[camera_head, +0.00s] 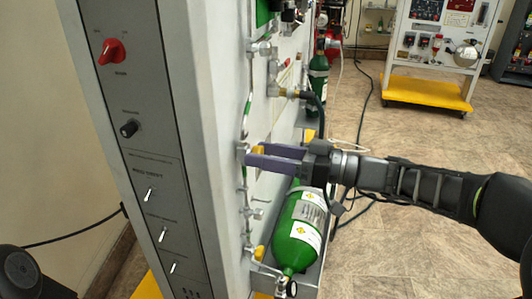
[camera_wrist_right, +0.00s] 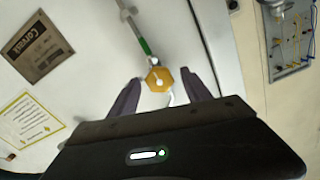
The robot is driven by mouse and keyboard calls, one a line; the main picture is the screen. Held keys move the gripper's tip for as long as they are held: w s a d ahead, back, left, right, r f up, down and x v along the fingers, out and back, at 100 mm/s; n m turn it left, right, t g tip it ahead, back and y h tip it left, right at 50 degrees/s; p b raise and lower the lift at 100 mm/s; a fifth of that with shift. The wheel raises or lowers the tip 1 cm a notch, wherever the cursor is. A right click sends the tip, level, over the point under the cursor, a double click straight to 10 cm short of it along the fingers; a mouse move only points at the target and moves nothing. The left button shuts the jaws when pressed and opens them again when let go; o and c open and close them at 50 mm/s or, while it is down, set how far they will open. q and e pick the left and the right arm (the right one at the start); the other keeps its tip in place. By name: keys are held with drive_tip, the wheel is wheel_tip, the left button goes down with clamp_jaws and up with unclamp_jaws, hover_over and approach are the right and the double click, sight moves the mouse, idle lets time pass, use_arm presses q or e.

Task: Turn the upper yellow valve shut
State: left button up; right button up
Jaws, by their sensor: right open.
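The upper yellow valve (camera_head: 258,149) is on the white panel face of the trainer, on a thin pipe. My right gripper (camera_head: 259,152) is open, with its purple fingers reaching to the panel and one on each side of this valve. In the right wrist view the yellow hexagonal knob (camera_wrist_right: 158,79) shows between the two fingertips of the gripper (camera_wrist_right: 160,80), with a gap on both sides. A lower yellow valve (camera_head: 259,253) is further down the panel. My left gripper is not in view.
A green cylinder (camera_head: 300,229) lies below my right gripper in a grey holder. A black hose (camera_head: 321,113) runs from a brass fitting just above the gripper. Other pipe fittings line the panel. Open floor (camera_head: 430,150) lies to the right.

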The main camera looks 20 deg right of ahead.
clamp_jaws()
idle(0.6)
